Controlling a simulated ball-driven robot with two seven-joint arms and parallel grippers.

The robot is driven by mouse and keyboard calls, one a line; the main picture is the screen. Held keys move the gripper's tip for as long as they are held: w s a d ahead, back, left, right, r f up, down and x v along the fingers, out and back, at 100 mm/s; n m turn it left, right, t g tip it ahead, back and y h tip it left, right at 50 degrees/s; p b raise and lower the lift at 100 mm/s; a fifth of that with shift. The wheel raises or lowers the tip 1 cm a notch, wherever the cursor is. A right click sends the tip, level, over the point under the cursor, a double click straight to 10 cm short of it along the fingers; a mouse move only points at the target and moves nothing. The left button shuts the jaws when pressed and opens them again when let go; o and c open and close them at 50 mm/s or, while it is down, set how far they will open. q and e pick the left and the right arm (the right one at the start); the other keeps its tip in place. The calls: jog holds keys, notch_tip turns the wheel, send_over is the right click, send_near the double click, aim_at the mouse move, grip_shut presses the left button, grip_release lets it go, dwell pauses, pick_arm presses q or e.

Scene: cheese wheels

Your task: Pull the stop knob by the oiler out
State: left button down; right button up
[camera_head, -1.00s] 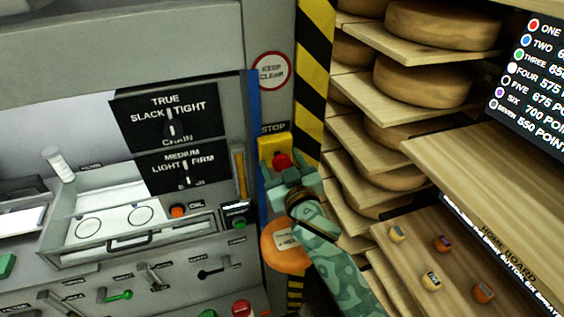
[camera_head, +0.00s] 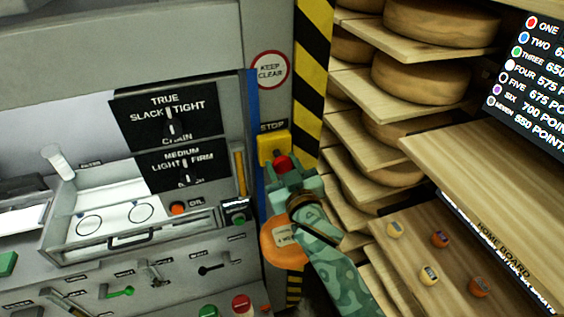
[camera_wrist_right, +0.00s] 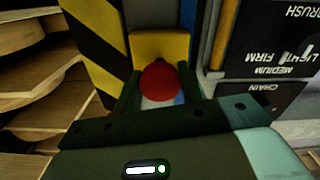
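The stop knob is a red round knob (camera_head: 282,164) on a yellow box (camera_head: 272,148) under a STOP label. In the right wrist view the red knob (camera_wrist_right: 160,82) shows in front of the yellow plate (camera_wrist_right: 159,46). My right gripper (camera_head: 285,172) is at the knob, its two fingers apart. In the right wrist view the fingers (camera_wrist_right: 160,90) stand on either side of the knob with narrow gaps; contact is not clear. My left gripper is not in view.
A hazard-striped post (camera_head: 314,75) stands right of the knob, with shelves of cheese wheels (camera_head: 420,83) beyond. An orange disc with a tag (camera_head: 284,246) hangs below. The control panel (camera_head: 215,258), with dials, levers and an orange OIL button (camera_head: 178,208), is to the left.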

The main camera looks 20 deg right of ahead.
jog(key=o, duration=0.3)
jog(key=shift+o, duration=0.2)
jog(key=shift+s, duration=0.25)
jog(key=s+b, duration=0.2)
jog(key=s, duration=1.4)
jog(key=shift+d, duration=0.25)
jog(key=shift+s, duration=0.1)
